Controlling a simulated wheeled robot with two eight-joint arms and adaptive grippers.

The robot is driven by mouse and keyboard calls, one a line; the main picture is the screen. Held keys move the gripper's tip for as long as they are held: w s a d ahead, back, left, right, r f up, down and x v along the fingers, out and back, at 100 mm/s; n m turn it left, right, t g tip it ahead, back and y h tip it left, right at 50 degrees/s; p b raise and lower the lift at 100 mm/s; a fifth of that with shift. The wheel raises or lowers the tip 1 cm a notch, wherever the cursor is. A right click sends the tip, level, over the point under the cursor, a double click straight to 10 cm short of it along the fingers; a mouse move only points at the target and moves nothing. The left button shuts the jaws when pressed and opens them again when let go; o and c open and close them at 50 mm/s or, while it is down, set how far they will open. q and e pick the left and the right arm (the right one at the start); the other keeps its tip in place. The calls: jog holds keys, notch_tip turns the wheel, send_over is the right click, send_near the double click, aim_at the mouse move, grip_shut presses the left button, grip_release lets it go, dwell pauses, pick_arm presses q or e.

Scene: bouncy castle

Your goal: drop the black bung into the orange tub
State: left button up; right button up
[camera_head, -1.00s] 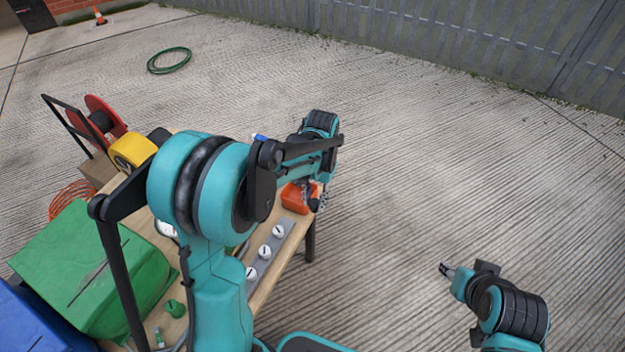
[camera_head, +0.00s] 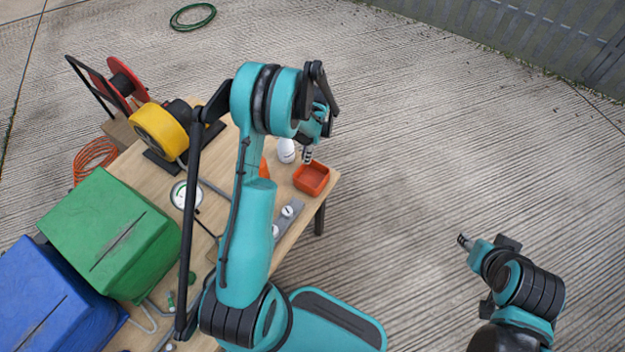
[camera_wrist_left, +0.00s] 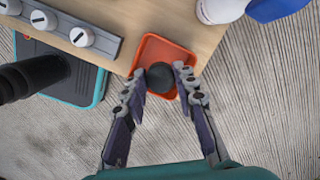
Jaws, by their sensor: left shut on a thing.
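The orange tub (camera_head: 312,178) is a small square tray on the far right corner of the wooden table; it also shows in the left wrist view (camera_wrist_left: 150,50). My left gripper (camera_head: 307,156) is at the tub's back left edge in the head view. In the left wrist view the left gripper (camera_wrist_left: 160,80) is shut on the round black bung (camera_wrist_left: 161,75), which appears in front of the tub. The bung's height over the tub is hard to tell. In the head view the bung cannot be made out. My right gripper (camera_head: 466,242) is out over the concrete, away from the table; its jaws are too small to read.
A white bottle (camera_head: 286,150) stands left of the tub. A grey strip with white knobs (camera_head: 287,211) lies nearer. Open concrete lies right of the table.

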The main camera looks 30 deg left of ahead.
pick_arm(q)
jog(key=shift+f+b, duration=0.55)
jog(key=shift+f, duration=1)
jog(key=o, duration=1)
jog(key=r, duration=0.4)
jog(key=d+r, duration=0.1)
jog(key=r, duration=0.3)
jog(key=w+r, duration=0.1)
jog(key=r, duration=0.3)
jog(key=shift+d, duration=0.3)
